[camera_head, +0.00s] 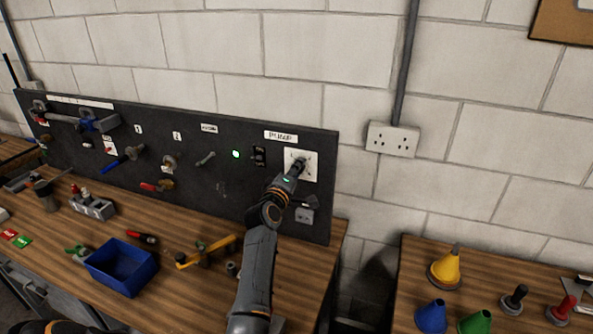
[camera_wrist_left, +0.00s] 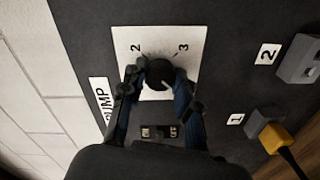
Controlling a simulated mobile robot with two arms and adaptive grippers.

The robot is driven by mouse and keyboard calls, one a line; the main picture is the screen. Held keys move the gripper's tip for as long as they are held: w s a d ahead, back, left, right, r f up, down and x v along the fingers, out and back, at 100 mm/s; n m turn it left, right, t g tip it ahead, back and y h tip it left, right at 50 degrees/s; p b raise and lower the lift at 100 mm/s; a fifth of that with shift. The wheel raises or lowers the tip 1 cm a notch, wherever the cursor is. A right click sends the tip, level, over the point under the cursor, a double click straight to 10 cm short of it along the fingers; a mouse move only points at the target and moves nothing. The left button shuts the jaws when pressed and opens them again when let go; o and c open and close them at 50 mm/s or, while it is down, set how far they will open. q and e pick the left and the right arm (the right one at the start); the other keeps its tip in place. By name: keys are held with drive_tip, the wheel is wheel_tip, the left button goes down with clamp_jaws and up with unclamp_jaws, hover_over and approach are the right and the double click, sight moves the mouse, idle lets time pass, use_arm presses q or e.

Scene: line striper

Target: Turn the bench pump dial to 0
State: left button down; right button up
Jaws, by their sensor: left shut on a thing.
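The pump dial is a round black knob (camera_wrist_left: 160,74) on a white plate (camera_wrist_left: 187,42), under a PUMP label on the dark panel. The left wrist view shows the numbers 2 and 3 on the plate's far side; the near side is hidden behind my gripper. A small pale mark shows on the knob's lower part in that view, too small to read surely. My left gripper (camera_wrist_left: 160,84) is shut on the knob, one finger on each side. In the head view my left gripper (camera_head: 297,168) covers most of the knob on the white plate (camera_head: 310,154). My right gripper is not in view.
A black switch (camera_head: 259,156) and a lit green lamp (camera_head: 236,154) sit left of the plate. A grey box (camera_head: 304,215) is below it. A blue bin (camera_head: 122,267) and a yellow-handled tool (camera_head: 207,251) are on the bench. The wall right of the panel has a socket (camera_head: 393,139).

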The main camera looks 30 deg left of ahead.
use_arm(q)
drive_tip(key=shift+d+f, duration=0.1)
drive_tip(key=shift+f, duration=0.05)
drive_tip(key=c, duration=1)
unclamp_jaws()
drive_tip(key=v, duration=1.2)
